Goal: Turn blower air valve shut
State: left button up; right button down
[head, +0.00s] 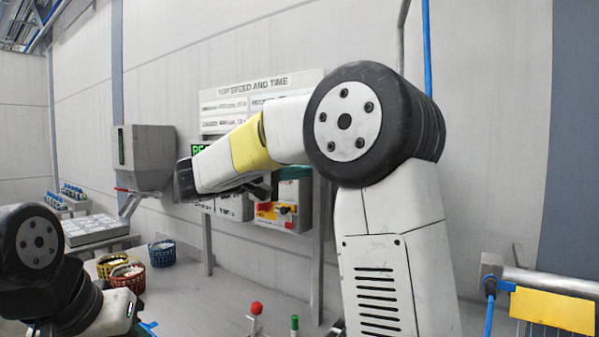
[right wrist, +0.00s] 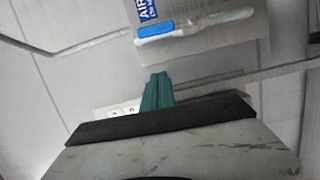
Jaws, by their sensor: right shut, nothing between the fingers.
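In the right wrist view, the blue valve handle (right wrist: 155,29) lies roughly along a pale bar or pipe (right wrist: 205,21), just under a blue label with white letters that begin "AIR" (right wrist: 146,8). My right gripper (right wrist: 158,88) shows as teal fingertips held together beyond the dark edge of the hand. The fingers are empty. The tips point up toward the handle in the picture, with a visible gap between them. My left gripper's fingers do not show.
A box with red and yellow controls (head: 283,213) hangs behind my right arm. A grey hopper (head: 147,158) is on the wall at left. Yellow (head: 112,263) and blue (head: 162,254) baskets stand at lower left. Red (head: 256,308) and green knobs (head: 294,322) rise at bottom centre. A railing (head: 550,281) is at right.

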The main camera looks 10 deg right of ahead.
jog(key=w+d, duration=0.1)
jog(key=d, duration=1)
jog(key=shift+w+d, duration=0.2)
jog(key=shift+d, duration=0.1)
